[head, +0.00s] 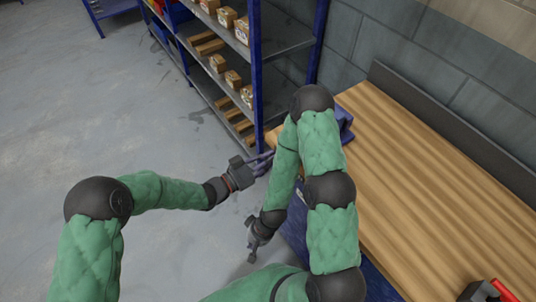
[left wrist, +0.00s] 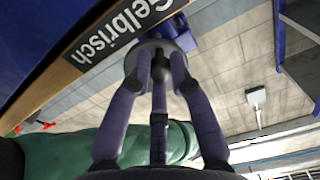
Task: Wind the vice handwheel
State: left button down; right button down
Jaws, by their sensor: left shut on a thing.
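The blue vice (head: 345,122) sits at the far left corner of the wooden bench and is partly hidden behind my right arm. In the left wrist view, the vice (left wrist: 186,38) shows behind its grey round handwheel (left wrist: 146,52). My left gripper (head: 268,162) reaches the bench end from the left. In the left wrist view, the fingers of my left gripper (left wrist: 160,70) close on the handwheel. The handwheel cannot be made out in the head view. My right gripper (head: 251,250) hangs over the floor beside the bench's front side, apart from the vice; its finger opening is unclear.
The wooden bench top (head: 420,180) is mostly clear. A dark object with a red part (head: 490,291) lies at its near right end. A blue shelf rack (head: 256,80) with small boxes stands behind the bench end. The grey floor (head: 100,120) at left is free.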

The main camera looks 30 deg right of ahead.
pick_arm(q)
jog(key=shift+s+f, duration=0.15)
jog(key=shift+s, duration=0.05)
jog(key=shift+n, duration=0.4)
jog(key=shift+s+n+p, duration=0.1)
jog(key=shift+n+p, duration=0.2)
jog(key=shift+n, duration=0.1)
jog(key=c, duration=1.2)
grip_release()
jog(key=shift+d+f, duration=0.1)
jog(key=shift+d, duration=0.05)
jog(key=shift+c, duration=0.2)
